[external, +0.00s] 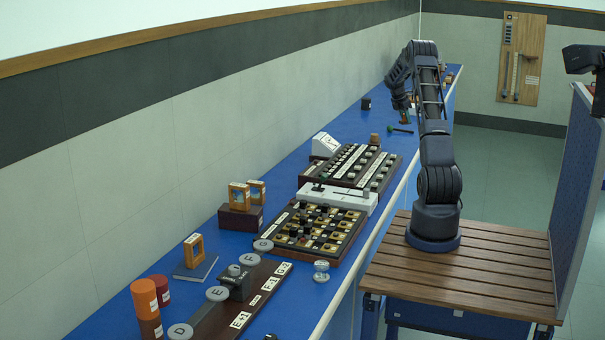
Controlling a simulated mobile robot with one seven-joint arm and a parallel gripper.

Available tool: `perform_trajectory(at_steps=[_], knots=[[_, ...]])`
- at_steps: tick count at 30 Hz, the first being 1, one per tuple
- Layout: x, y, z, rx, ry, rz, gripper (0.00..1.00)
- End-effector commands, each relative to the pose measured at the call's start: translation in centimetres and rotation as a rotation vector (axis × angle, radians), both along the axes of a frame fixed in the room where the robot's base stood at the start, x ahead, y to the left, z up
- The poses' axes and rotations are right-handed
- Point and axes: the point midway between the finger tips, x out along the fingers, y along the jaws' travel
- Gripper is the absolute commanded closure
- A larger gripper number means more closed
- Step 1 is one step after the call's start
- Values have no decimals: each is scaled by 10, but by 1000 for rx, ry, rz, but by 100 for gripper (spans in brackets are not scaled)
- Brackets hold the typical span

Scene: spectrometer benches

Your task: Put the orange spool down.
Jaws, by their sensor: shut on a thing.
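My gripper (404,115) is at the far part of the long blue bench, pointing down, low over the bench top. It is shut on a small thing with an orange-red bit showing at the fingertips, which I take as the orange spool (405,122). A green patch shows just above it. The spool is too small and too covered to make out its shape, or whether it touches the bench.
A dark hammer-like piece (401,130) lies close to the gripper. A dark block (366,103) stands to its left and a brown cork-like piece (375,139) nearer. Labelled racks (352,168) and a checkered board (318,232) fill the bench's middle. An orange cylinder (144,291) stands at the near end.

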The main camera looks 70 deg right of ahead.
Motion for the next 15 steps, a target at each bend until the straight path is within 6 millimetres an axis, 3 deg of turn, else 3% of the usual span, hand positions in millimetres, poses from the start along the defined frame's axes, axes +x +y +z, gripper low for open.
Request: perform_trajectory(at_steps=[9, 15], knots=[[0, 1, -71, 3, 0, 0, 92], [0, 0, -99, 1, -1, 0, 92]])
